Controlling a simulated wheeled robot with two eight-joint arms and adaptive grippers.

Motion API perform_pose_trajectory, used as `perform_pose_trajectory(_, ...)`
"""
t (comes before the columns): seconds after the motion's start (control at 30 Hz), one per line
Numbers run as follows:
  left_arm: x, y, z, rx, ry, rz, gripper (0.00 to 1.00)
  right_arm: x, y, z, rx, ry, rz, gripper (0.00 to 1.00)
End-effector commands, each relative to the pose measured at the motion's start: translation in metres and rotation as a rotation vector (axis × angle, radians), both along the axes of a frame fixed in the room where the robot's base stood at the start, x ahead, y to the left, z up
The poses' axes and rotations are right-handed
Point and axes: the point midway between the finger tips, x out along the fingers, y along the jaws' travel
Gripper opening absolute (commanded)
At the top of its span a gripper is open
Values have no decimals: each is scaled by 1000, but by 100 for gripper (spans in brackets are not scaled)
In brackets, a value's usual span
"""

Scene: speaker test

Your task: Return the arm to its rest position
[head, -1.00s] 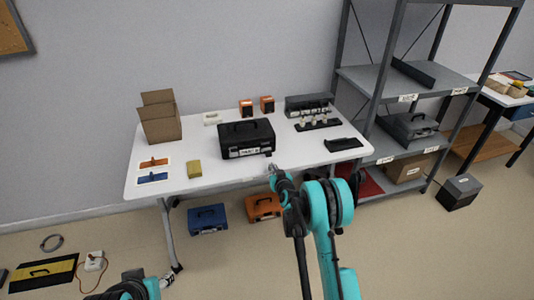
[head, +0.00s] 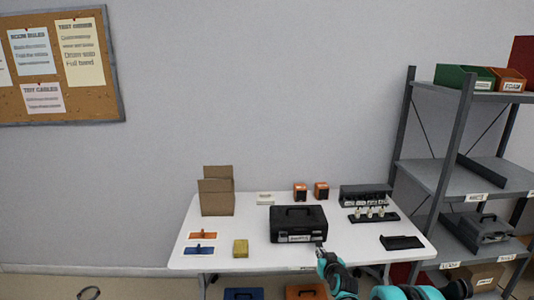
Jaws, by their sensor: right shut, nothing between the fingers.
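My right gripper (head: 320,251) shows small at the table's front edge, in front of the black case, with its teal arm (head: 338,277) coming in from the bottom right. Its fingers are shut and nothing shows between them. The black case (head: 298,221) stands closed on the white table (head: 345,250), its handle on top. I cannot tell from this angle how much gap lies between the gripper and the table edge. My left gripper is out of view.
On the table are a cardboard box (head: 217,196), a yellow block (head: 240,248), orange speakers (head: 300,191), a grey unit (head: 365,195) and a black tray (head: 401,242). A grey shelf rack (head: 440,174) stands right. Blue (head: 243,294) and orange (head: 306,291) cases sit under the table.

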Motion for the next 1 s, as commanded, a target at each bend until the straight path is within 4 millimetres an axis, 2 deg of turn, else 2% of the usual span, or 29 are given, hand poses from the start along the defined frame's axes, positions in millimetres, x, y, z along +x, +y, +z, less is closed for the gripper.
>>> perform_pose_trajectory(0.03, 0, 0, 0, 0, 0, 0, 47, -14, 6, 19, 3, 26, 7, 0)
perform_pose_trajectory(0.2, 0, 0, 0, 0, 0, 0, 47, -68, 22, 67, 6, 122, 26, 0)
perform_pose_trajectory(0.37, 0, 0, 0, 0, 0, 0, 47, -132, 33, 98, 5, 214, 32, 0)
perform_pose_trajectory(0.5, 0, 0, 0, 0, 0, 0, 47, -195, 40, 113, 2, 296, 31, 0)
perform_pose_trajectory(0.67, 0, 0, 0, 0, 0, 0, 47, -270, 44, 116, -4, 387, 19, 0)
perform_pose_trajectory(0.8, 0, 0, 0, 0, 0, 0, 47, -336, 44, 107, -11, 466, 1, 0)
perform_pose_trajectory(0.9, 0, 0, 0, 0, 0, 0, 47, -375, 43, 97, -17, 513, -15, 0)
perform_pose_trajectory(1.0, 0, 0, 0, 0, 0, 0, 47, -404, 40, 87, -22, 550, -29, 0)
